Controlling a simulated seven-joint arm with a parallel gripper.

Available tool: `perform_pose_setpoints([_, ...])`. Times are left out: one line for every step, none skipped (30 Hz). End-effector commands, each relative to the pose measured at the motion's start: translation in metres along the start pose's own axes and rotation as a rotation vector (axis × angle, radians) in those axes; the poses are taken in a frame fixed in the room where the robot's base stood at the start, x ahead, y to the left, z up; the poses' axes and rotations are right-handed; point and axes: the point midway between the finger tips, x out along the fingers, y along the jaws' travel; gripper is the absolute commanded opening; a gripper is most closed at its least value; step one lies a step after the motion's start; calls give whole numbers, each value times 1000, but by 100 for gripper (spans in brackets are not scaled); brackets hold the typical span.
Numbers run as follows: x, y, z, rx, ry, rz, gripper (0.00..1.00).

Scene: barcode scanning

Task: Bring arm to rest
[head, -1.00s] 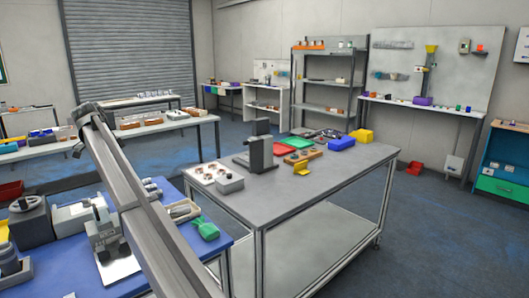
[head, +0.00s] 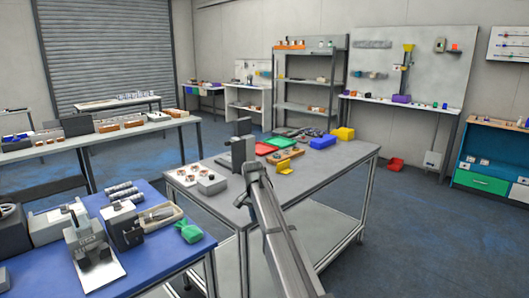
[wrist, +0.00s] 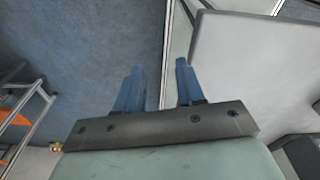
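My gripper (wrist: 157,86) shows in the wrist view with its two blue fingers spread apart and nothing between them. Past the fingers I see the blue floor (wrist: 100,45) and a pale grey surface to the right. In the head view my arm reaches up from the bottom edge, in front of the grey table (head: 325,175). The gripper itself cannot be made out clearly in the head view.
The grey table carries a dark upright device (head: 240,150), red and green trays, a blue bin (head: 322,142) and a yellow bin (head: 343,133). A blue-topped bench (head: 150,250) with equipment is at lower left. Open floor lies at right.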

Motion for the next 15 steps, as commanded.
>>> perform_pose_setpoints([20, 26, 0, -6, -12, 0, 38])
perform_pose_setpoints([32, 36, 0, -14, -20, 1, 38])
perform_pose_setpoints([48, 47, 2, -27, -31, 4, 38])
perform_pose_setpoints([59, 52, 4, -36, -38, 6, 38])
perform_pose_setpoints([71, 57, 7, -45, -46, 9, 38])
perform_pose_setpoints([85, 64, 11, -55, -55, 15, 38])
perform_pose_setpoints([96, 69, 15, -64, -63, 20, 38])
perform_pose_setpoints([107, 74, 19, -72, -70, 24, 38])
perform_pose_setpoints([123, 81, 25, -82, -81, 31, 38])
perform_pose_setpoints([134, 86, 29, -92, -89, 36, 38])
perform_pose_setpoints([145, 92, 35, -100, -97, 41, 38])
perform_pose_setpoints([160, 99, 42, -112, -109, 48, 38])
perform_pose_setpoints([172, 105, 47, -121, -118, 53, 38])
perform_pose_setpoints([182, 111, 52, -129, -126, 57, 38])
perform_pose_setpoints([197, 120, 60, -141, -138, 63, 38])
